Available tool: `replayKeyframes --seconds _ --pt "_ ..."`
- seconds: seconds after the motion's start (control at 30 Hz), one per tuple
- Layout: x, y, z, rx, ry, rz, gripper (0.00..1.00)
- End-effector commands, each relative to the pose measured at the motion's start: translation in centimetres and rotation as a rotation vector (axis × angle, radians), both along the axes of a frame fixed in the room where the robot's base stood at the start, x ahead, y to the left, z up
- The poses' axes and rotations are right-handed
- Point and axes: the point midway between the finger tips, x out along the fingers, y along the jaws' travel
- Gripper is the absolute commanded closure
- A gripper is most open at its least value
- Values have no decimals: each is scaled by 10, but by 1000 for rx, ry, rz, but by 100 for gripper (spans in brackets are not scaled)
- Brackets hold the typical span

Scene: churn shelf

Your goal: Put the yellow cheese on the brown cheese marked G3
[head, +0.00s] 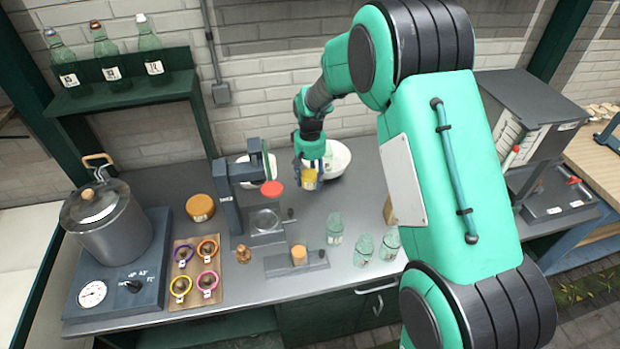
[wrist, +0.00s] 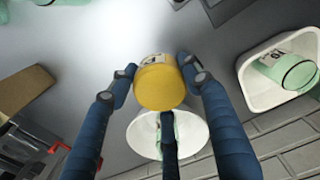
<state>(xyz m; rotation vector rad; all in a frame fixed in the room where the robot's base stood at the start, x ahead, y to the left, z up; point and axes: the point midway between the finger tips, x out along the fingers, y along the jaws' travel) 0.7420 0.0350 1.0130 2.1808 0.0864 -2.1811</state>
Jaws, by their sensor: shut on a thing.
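The yellow cheese (head: 309,182) is a small cylinder with a pale label. It is held up off the counter in my gripper (head: 311,168), in front of a white bowl. In the wrist view the yellow cheese (wrist: 160,87) sits between the blue fingers of my gripper (wrist: 163,85), its round yellow face toward the camera. An orange-brown round cheese (head: 200,208) with a white label lies on the counter at the left, beyond the tray of rings. Its marking is too small to read. My gripper is well to the right of it and apart from it.
A dark press stand (head: 229,197) with a red disc (head: 272,188) stands between my gripper and the brown cheese. A pot (head: 108,222) is at the left. Several green glasses (head: 335,229) stand at the front. A white bowl (head: 341,160) is behind my gripper.

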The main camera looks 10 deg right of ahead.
Motion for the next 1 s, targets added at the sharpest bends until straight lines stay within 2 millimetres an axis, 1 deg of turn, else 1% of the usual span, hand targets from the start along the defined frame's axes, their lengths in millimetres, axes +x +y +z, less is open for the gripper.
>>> replayKeyframes --seconds 0.33,0.47,0.53,0.67,0.77,0.9,1.0 --pt "0 0 2 0 -1 0 82" --pt "1 0 12 0 -2 0 82" --pt "1 0 22 0 -4 0 82" --pt "1 0 51 0 -5 0 82" --pt "2 0 84 1 -8 0 82" --pt "1 0 133 0 -6 0 82" --pt "1 0 164 0 -5 0 82"
